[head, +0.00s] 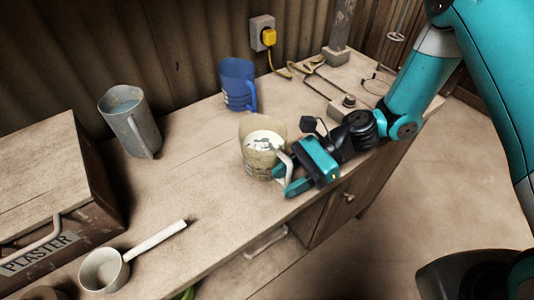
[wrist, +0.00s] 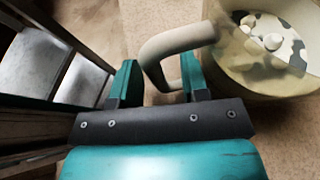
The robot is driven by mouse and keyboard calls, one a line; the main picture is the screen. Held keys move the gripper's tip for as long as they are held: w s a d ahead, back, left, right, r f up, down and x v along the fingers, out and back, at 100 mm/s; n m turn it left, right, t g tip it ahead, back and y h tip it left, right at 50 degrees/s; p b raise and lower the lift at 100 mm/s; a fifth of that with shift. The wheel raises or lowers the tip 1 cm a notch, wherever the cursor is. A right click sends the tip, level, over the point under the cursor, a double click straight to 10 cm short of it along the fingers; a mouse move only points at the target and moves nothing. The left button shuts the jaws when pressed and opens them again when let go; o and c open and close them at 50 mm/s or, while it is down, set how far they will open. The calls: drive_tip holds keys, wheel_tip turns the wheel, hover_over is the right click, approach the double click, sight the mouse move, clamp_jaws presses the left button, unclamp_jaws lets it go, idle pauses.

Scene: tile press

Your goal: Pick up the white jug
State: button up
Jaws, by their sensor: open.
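The white jug (head: 262,157) is pale and see-through at the top, with a white handle, and stands upright on the bench near its front edge. White patches show inside it. My gripper (head: 286,180) is at the jug's handle side, with its jaws apart. In the wrist view the handle (wrist: 154,58) lies between the two open fingers of my gripper (wrist: 160,82), and the right finger is close against it. I cannot tell whether it touches. The jug's body (wrist: 270,85) is to the right of the fingers.
A blue jug (head: 238,85) stands behind and a grey jug (head: 135,128) stands at the back left. A ladle (head: 105,272) and a plaster box (head: 40,180) are at the left. A socket (head: 262,30) and tools are at the back. Bare bench lies left of the white jug.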

clamp_jaws()
drive_tip(key=shift+r, duration=0.15)
idle(0.4)
